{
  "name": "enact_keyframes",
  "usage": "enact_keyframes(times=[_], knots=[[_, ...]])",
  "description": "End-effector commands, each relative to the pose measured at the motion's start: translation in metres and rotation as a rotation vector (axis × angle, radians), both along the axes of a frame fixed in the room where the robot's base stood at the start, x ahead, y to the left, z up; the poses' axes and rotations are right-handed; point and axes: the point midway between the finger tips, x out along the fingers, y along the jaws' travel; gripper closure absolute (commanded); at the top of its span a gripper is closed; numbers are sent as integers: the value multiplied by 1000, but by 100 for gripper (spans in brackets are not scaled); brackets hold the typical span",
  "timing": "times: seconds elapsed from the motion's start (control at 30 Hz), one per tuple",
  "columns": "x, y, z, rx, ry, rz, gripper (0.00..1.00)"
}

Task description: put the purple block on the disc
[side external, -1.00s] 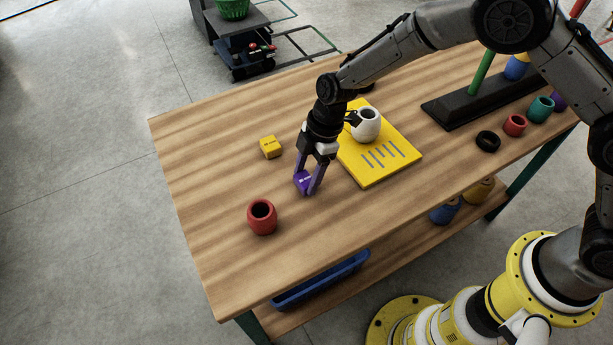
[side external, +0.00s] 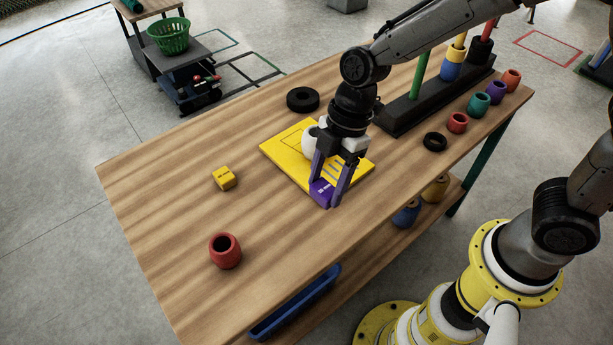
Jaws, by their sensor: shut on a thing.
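My gripper (side external: 330,192) is shut on the purple block (side external: 321,190), which sits low between its fingertips. The block appears at the near corner of the yellow board; I cannot tell whether it touches the board or hangs just above it. A large black disc (side external: 303,99) with a dark centre lies flat on the table behind the board, apart from my gripper, and nothing is on it. A smaller black ring (side external: 435,141) lies on the table to the right of my gripper.
The yellow board (side external: 283,151) carries a white pot (side external: 309,143), partly hidden by my gripper. A yellow block (side external: 223,178) and red pot (side external: 225,250) stand left. A black base with posts (side external: 400,118) and several small pots stand right. The table's left side is mostly clear.

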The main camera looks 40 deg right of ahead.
Motion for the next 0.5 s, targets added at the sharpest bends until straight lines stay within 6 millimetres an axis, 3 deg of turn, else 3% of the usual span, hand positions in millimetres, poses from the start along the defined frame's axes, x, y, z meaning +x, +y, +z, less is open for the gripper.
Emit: enact_keyframes(times=[0.27,0.5], knots=[[-3,-5,5,0,-2,-186,94],[37,-17,23,1,-4,-557,94]])
